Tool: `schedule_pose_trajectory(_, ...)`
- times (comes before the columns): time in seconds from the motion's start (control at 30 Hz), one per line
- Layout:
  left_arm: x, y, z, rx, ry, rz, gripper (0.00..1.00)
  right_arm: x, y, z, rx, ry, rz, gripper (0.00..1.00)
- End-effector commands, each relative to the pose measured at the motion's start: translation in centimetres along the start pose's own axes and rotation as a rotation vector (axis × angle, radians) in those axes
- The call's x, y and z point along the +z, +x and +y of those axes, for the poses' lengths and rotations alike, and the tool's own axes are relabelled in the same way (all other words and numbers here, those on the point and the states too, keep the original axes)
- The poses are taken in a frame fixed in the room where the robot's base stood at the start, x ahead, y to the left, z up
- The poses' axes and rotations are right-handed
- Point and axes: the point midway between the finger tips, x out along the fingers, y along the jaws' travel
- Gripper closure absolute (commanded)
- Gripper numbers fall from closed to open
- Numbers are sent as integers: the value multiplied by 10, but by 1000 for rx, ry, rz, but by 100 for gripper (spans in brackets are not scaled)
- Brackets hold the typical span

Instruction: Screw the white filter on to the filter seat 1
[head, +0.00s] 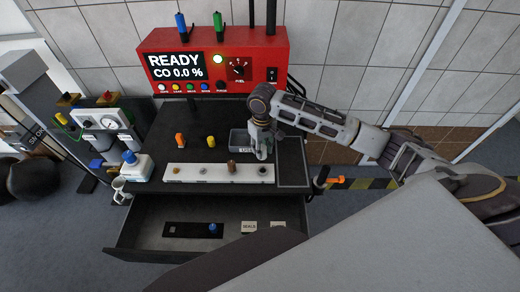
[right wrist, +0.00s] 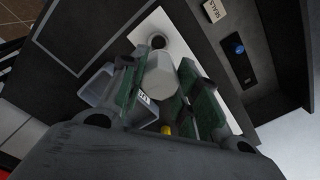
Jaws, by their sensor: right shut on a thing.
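My right gripper (head: 261,150) is above the right end of the white strip (head: 217,180) on the bench. In the right wrist view its green-padded fingers (right wrist: 168,88) are shut on the white filter (right wrist: 160,74), a pale faceted cylinder. The filter's far end points toward a dark round seat (right wrist: 158,42) on the strip. I cannot tell whether they touch. A row of fittings runs along the strip, including a brown one (head: 231,166). The labels are too small to read, so I cannot tell which is seat 1. My left gripper is not in view.
A grey bin (head: 238,138) stands just behind the strip, close to the right gripper. Orange (head: 180,140) and yellow (head: 211,141) pieces stand left of it. An open drawer (head: 150,226) juts out in front. A red panel (head: 205,45) reading READY is at the back.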

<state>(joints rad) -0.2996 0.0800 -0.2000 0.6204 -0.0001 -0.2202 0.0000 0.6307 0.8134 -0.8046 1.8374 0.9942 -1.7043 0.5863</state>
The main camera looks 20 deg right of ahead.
Motion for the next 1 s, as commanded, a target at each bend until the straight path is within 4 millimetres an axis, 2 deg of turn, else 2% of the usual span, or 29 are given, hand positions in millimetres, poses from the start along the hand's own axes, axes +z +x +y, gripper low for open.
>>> schedule_pose_trajectory(0.3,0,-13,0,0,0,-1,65,0,-4,10,1,-252,1,93)
schedule_pose_trajectory(1.0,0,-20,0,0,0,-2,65,3,6,13,-1,-836,1,93)
